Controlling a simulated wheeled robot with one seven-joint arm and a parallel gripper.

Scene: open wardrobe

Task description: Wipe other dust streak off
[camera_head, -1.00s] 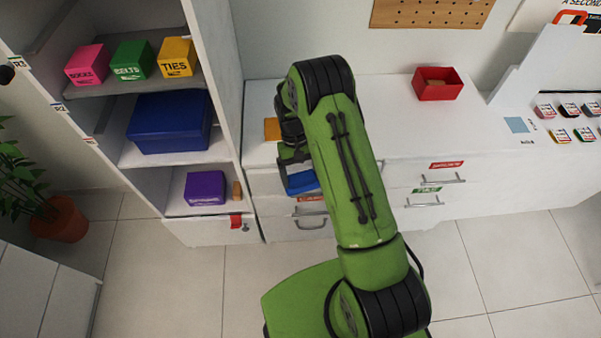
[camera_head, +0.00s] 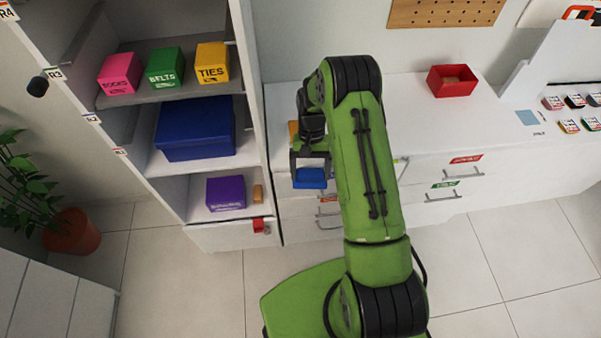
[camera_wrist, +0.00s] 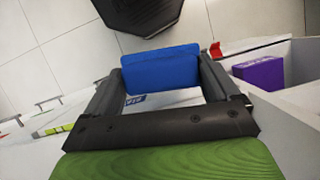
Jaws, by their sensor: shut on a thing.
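My gripper (camera_head: 309,170) is shut on a blue block-like thing (camera_head: 309,179), held in the air in front of the white drawer unit. In the wrist view the blue thing (camera_wrist: 160,69) lies between the two dark fingertips of my gripper (camera_wrist: 160,75). The open wardrobe (camera_head: 251,95) stands to the left of it. I cannot make out a dust streak on its shelves in these views.
A red tray (camera_head: 452,81) sits on the counter. A plant (camera_head: 70,230) stands left.

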